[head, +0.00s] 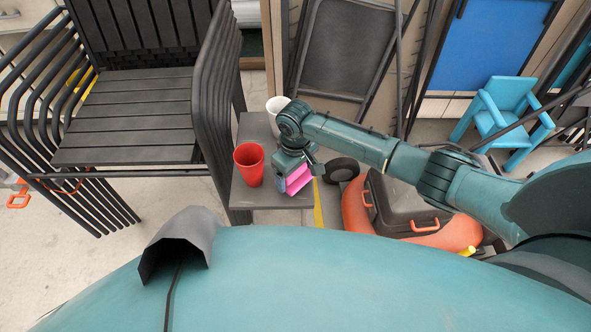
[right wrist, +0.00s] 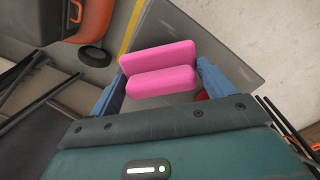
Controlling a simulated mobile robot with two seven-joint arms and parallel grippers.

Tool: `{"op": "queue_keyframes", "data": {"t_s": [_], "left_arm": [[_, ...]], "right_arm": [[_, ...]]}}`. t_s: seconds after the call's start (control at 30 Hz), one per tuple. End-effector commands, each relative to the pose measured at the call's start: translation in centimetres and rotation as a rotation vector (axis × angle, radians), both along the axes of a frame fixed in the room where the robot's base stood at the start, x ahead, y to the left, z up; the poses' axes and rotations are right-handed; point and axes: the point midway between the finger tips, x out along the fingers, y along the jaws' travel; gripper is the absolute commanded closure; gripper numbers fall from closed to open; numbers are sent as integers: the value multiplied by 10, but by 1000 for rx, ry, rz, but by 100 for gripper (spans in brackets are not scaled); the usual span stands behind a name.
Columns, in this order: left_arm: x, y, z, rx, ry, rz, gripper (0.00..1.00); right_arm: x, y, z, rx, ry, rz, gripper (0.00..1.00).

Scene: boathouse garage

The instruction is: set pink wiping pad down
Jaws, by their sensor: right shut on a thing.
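The pink wiping pad (head: 298,179) is in my right gripper (head: 294,178), over the front right part of a small grey table (head: 265,197). In the right wrist view the pad (right wrist: 158,82) shows as two pink ridges between the two blue fingers, with the grey tabletop (right wrist: 190,30) behind it. My right gripper (right wrist: 160,84) is shut on the pad. I cannot tell whether the pad touches the tabletop. My left gripper is not in view.
A red cup (head: 249,164) stands on the table just left of my gripper, and a white cup (head: 277,112) stands behind it. Stacked dark slatted chairs (head: 125,110) are close on the left. A grey case in an orange ring (head: 452,232) lies on the right.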

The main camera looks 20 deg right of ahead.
Motion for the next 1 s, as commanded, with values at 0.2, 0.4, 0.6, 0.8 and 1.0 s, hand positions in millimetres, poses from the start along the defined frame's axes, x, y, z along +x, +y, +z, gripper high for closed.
{"op": "queue_keyframes", "data": {"t_s": [0.2, 0.4, 0.6, 0.8, 1.0], "left_arm": [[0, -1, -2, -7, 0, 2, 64], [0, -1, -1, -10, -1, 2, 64], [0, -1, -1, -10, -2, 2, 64], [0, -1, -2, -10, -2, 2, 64], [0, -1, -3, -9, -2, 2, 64]], "right_arm": [[0, 1, -10, 1, 0, 0, 40], [0, 0, -10, 1, 0, 0, 40], [0, 0, -11, 1, 0, 0, 40], [0, 0, -13, 1, 0, 0, 40], [0, 0, -15, 1, 0, 0, 17]]}}
